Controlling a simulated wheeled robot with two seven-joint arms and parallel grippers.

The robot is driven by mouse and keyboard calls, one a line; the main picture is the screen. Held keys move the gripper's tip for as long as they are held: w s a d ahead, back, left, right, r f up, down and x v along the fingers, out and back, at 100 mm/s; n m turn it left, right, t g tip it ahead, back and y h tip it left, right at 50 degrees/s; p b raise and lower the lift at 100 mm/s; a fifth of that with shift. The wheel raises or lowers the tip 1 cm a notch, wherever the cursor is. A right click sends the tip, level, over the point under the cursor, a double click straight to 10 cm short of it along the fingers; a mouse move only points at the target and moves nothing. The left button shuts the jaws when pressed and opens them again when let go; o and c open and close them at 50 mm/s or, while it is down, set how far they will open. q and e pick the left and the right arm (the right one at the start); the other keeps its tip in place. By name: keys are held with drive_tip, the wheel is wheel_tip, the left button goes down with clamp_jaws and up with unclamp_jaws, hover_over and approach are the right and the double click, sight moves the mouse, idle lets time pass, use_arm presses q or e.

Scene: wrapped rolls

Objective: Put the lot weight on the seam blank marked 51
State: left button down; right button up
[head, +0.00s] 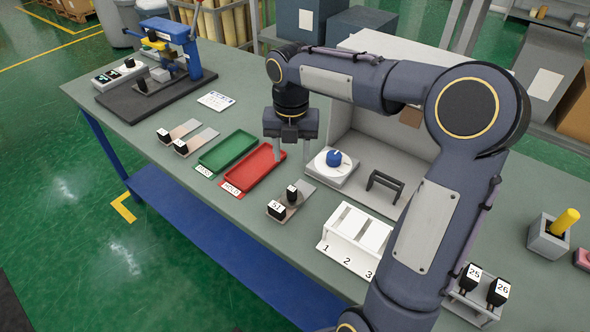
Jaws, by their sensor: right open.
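The seam blank marked 51 (303,188) is a flat, pale grey-brown strip near the table's front edge, with a black block bearing the white 51 label at its near end. A small dark piece (292,197) with a rounded base and an upright black block stands on this strip. It may be the lot weight, but I cannot tell for sure. A blue knobbed piece (334,158) sits on a white scale. My right gripper (293,153) points down, open and empty, beyond the blank and left of the scale. My left gripper is out of view.
A red tray (231,187) and a green tray (205,163) lie left of the blank. A white numbered rack (346,254) stands to its right. A black handle-shaped stand (386,184) is behind the rack. Two more blanks (203,139) lie farther left.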

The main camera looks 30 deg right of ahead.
drive_tip(key=s+a+f+m+t+y, duration=0.1)
drive_tip(key=s+a+m+t+y, duration=0.1)
drive_tip(key=s+m, duration=0.9)
drive_tip(key=s+a+m+t+y, duration=0.1)
drive_tip(key=s+a+m+t, duration=0.2)
drive_tip(key=s+m, duration=0.8)
drive_tip(key=shift+a+f+m+t+y, duration=0.35)
drive_tip(key=shift+a+m, duration=0.8)
drive_tip(key=shift+m, duration=3.35)
